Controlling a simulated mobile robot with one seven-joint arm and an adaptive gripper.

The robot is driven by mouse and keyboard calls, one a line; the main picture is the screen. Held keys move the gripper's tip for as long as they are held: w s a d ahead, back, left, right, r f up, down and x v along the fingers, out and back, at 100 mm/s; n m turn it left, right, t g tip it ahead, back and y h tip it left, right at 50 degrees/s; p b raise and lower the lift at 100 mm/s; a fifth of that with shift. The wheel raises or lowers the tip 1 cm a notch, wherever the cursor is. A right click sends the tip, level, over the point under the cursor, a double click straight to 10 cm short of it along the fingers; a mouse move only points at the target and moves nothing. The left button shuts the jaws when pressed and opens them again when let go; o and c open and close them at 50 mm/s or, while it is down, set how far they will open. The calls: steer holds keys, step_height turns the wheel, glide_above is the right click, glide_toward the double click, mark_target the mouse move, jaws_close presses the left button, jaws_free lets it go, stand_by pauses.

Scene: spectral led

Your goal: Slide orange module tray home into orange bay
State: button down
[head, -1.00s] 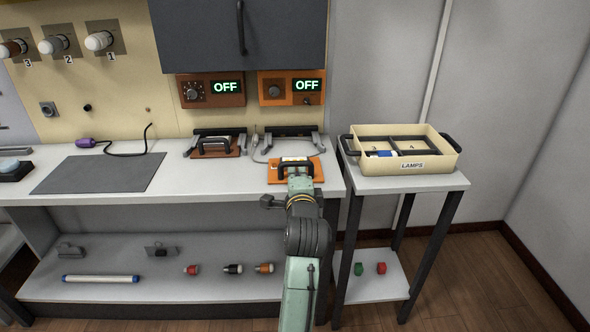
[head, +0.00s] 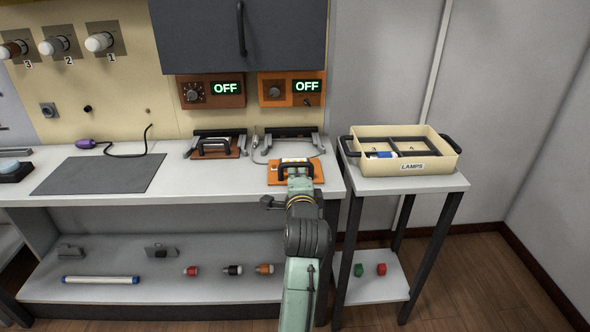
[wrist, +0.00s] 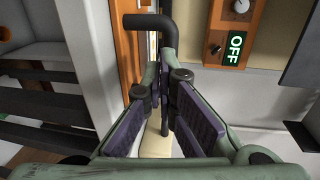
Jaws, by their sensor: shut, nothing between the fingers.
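The orange module tray (head: 275,179) lies flat on the bench near its front edge, with a black bar handle (head: 283,171) on top. Its orange face (wrist: 128,52) and black handle (wrist: 150,22) also show in the wrist view. The orange bay (head: 290,132), a dark bar with grey side rails, is behind the tray under the orange OFF unit (head: 291,87). The tray's front part is outside the rails. My gripper (wrist: 163,92) is at the handle, fingers drawn together; the handle runs close by the fingertips, and contact is unclear. In the head view my wrist partly hides the tray.
A brown tray (head: 213,154) sits in the left bay under a brown OFF unit (head: 210,92). A grey cable (head: 258,152) lies beside the orange bay. A cream LAMPS box (head: 404,157) stands on the right side table. A grey mat (head: 98,174) lies left on the bench.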

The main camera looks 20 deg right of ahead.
mark_target(296, 163)
steer(key=shift+w, duration=0.1)
stand_by(0.3)
steer(key=shift+r+p+x, duration=0.2)
steer(key=shift+r+x, duration=0.2)
steer(key=shift+x, duration=2.05)
steer(key=shift+r+p+x, duration=0.2)
steer(key=shift+r+x, duration=0.15)
steer(key=shift+x, duration=2.05)
steer(key=shift+r+p+x, duration=0.2)
steer(key=shift+r+x, duration=0.2)
steer(key=shift+x, duration=2.05)
steer(key=shift+f+p+v, duration=0.15)
steer(key=shift+p+v, duration=0.2)
steer(key=shift+v, duration=0.75)
steer(key=shift+f+p+v, duration=0.2)
steer(key=shift+p+v, duration=0.15)
steer(key=shift+v, duration=0.75)
steer(key=shift+f+p+v, duration=0.15)
steer(key=shift+p+v, duration=0.2)
steer(key=shift+v, duration=0.75)
